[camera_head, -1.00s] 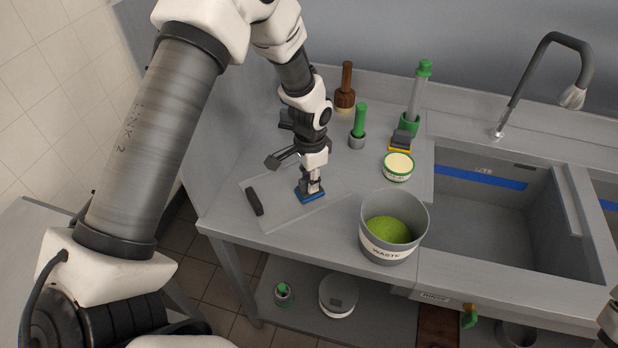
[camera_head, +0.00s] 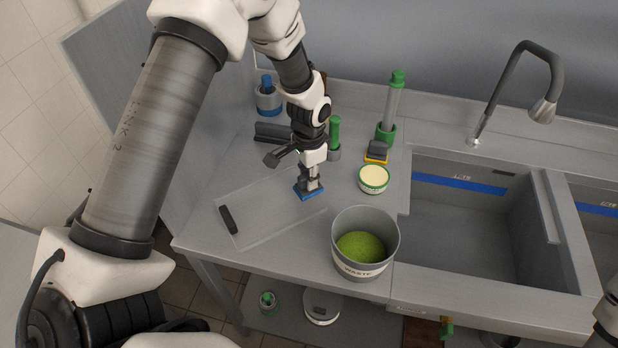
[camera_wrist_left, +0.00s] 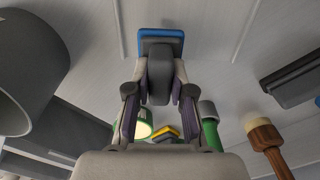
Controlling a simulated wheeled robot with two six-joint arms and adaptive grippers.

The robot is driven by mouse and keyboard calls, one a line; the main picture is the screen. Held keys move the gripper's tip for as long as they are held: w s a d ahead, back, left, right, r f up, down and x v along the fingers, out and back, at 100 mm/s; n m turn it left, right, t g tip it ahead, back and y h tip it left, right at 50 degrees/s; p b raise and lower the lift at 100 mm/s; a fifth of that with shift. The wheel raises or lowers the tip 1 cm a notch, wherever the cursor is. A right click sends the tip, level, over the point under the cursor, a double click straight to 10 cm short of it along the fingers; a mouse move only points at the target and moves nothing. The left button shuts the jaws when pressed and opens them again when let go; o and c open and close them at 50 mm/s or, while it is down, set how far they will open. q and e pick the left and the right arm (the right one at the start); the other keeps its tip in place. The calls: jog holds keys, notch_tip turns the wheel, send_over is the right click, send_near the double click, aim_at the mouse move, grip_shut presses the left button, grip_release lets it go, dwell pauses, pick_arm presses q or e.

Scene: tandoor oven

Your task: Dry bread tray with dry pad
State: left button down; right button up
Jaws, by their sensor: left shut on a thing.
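The bread tray (camera_head: 265,208) is a thin, flat, pale grey sheet lying on the steel counter, with faint edges. My left gripper (camera_head: 309,181) points down and is shut on the grey grip of the blue dry pad (camera_head: 311,195). The pad is low, at the tray's right end; I cannot tell if it touches the surface. In the left wrist view the blue pad (camera_wrist_left: 174,36) shows beyond the fingers (camera_wrist_left: 160,80). My right gripper is out of view.
A dark bar (camera_head: 228,219) lies at the tray's left end. A grey waste bin (camera_head: 365,262) with green contents stands to the right. Behind it are a cream-topped tub (camera_head: 373,179), a yellow-and-grey pad (camera_head: 376,152) and a green-handled tool (camera_head: 335,132). The sink (camera_head: 460,215) is further right.

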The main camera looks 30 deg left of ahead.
pick_arm(q)
jog(key=shift+s+a+r+p, duration=0.15)
jog(key=shift+r+p, duration=0.2)
jog(key=shift+r, duration=0.25)
jog(key=shift+s+d+r+p, duration=0.15)
jog(key=shift+r+p, duration=0.15)
jog(key=shift+r, duration=0.3)
jog(key=shift+w+r+p, duration=0.25)
jog(key=shift+r+p, duration=0.95)
jog(key=shift+r, duration=0.05)
jog(key=shift+s+a+r, duration=0.1)
jog(key=shift+s+r, duration=0.1)
jog(key=shift+r, duration=0.05)
jog(key=shift+w, duration=0.15)
